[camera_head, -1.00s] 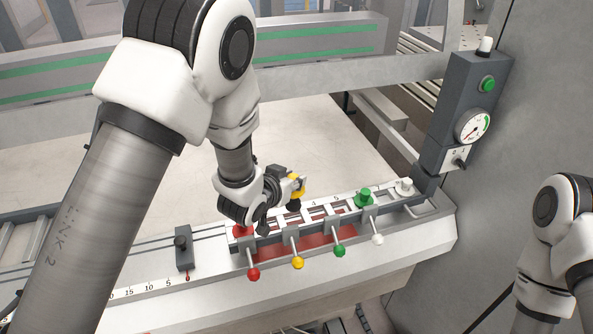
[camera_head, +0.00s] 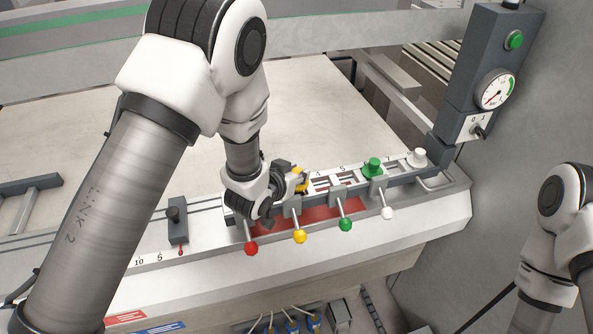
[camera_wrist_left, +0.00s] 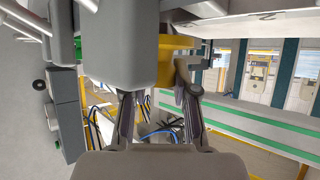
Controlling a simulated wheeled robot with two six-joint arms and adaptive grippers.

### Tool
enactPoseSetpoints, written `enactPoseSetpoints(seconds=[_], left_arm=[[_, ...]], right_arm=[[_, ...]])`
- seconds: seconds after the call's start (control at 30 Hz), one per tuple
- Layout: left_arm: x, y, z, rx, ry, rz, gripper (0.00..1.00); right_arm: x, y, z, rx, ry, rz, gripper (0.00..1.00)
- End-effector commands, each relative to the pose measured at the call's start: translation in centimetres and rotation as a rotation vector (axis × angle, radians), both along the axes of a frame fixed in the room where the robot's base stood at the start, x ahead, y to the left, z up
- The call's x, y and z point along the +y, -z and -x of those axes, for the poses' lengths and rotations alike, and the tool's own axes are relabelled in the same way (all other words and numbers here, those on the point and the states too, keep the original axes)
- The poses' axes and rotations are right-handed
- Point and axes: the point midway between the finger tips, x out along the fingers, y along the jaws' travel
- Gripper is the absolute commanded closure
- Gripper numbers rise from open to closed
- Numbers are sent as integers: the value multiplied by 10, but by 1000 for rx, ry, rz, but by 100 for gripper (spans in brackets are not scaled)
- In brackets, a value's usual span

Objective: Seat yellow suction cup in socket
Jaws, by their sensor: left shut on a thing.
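The yellow suction cup (camera_head: 302,179) is held in my left gripper (camera_head: 287,181) at the slotted rail (camera_head: 330,182). Its lower end is hidden, so I cannot tell if it is inside a socket or just above one. In the left wrist view the yellow cup (camera_wrist_left: 171,62) shows between my left gripper's fingers (camera_wrist_left: 160,95), partly behind a grey block (camera_wrist_left: 122,45). The yellow-knobbed lever (camera_head: 300,236) stands in front of the cup. My right arm shows at the right edge, but its gripper is out of frame.
A green cup (camera_head: 372,168) and a white cup (camera_head: 417,158) stand farther right on the rail. Red (camera_head: 251,248), green (camera_head: 346,224) and white (camera_head: 388,213) lever knobs stick out in front. A gauge post (camera_head: 480,85) rises at right. The sheet bed behind is clear.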

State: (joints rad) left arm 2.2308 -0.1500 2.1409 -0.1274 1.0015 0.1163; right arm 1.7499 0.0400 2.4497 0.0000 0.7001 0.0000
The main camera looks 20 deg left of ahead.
Motion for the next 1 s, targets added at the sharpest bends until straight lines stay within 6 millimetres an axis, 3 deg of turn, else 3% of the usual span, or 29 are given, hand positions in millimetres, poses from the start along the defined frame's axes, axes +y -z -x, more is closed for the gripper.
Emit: enactPoseSetpoints(seconds=[0.37,0.4,0.47,0.8,1.0], left_arm=[[0,7,0,-1,0,0,100],[0,7,0,0,0,0,65],[0,7,0,0,0,0,44],[0,6,2,0,0,0,43],[6,-10,29,0,-1,0,43]], right_arm=[[0,5,0,0,0,0,61],[0,5,0,0,0,0,61],[0,5,0,0,0,0,61],[0,5,0,0,0,0,61],[0,5,0,0,0,0,61]])
